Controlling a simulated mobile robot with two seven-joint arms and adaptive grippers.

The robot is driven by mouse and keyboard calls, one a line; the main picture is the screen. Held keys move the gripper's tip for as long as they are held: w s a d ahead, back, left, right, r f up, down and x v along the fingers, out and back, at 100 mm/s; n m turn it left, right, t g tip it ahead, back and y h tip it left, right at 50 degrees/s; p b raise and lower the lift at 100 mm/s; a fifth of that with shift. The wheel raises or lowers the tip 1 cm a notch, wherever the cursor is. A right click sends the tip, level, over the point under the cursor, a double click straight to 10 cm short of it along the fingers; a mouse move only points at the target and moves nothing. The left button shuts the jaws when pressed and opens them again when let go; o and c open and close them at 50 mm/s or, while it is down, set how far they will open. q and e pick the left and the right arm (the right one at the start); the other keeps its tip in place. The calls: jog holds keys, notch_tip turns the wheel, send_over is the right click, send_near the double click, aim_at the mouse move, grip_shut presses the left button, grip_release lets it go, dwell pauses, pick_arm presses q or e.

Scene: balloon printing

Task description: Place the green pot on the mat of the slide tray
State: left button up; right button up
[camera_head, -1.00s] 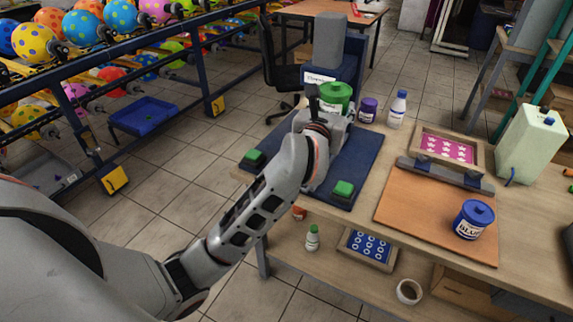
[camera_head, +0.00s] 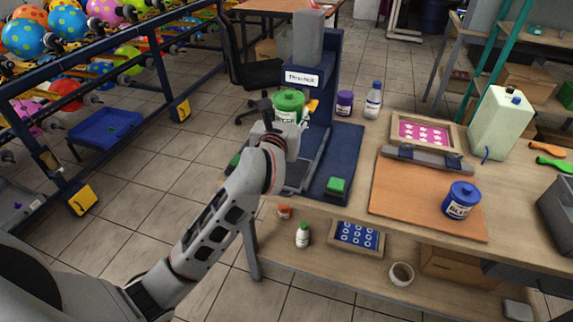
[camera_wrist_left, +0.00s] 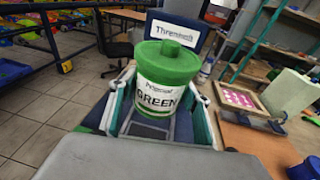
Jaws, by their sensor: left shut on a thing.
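The green pot (camera_head: 289,101), with a green lid and a white label, is held upright in my left gripper (camera_head: 284,124). In the left wrist view the pot (camera_wrist_left: 168,75) sits between the two shut fingers (camera_wrist_left: 157,108). It appears above the press's blue base, in front of its labelled column (camera_head: 308,40). A dark grey slide tray with a mat (camera_head: 299,176) lies on that base, partly hidden by my gripper and forearm. In the wrist view a dark surface (camera_wrist_left: 146,131) shows under the pot. Whether the pot touches it cannot be told. My right gripper is not in view.
A purple pot (camera_head: 345,104) and white bottle (camera_head: 373,100) stand right of the press. A blue pot (camera_head: 461,200) stands on an orange-brown board (camera_head: 405,200), with a pink screen frame (camera_head: 424,131) behind.

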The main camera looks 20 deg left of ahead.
pick_arm(q)
notch_tip(320, 180, down, 11)
jog(key=shift+f+b, duration=0.15)
jog(key=shift+b, duration=0.85)
jog(key=shift+f, duration=0.3)
notch_tip(320, 180, down, 4)
jog(key=shift+f+b, duration=0.15)
jog(key=shift+b, duration=0.45)
jog(key=shift+f, duration=0.15)
jog(key=o, duration=1.3)
jog(key=shift+c, duration=0.2)
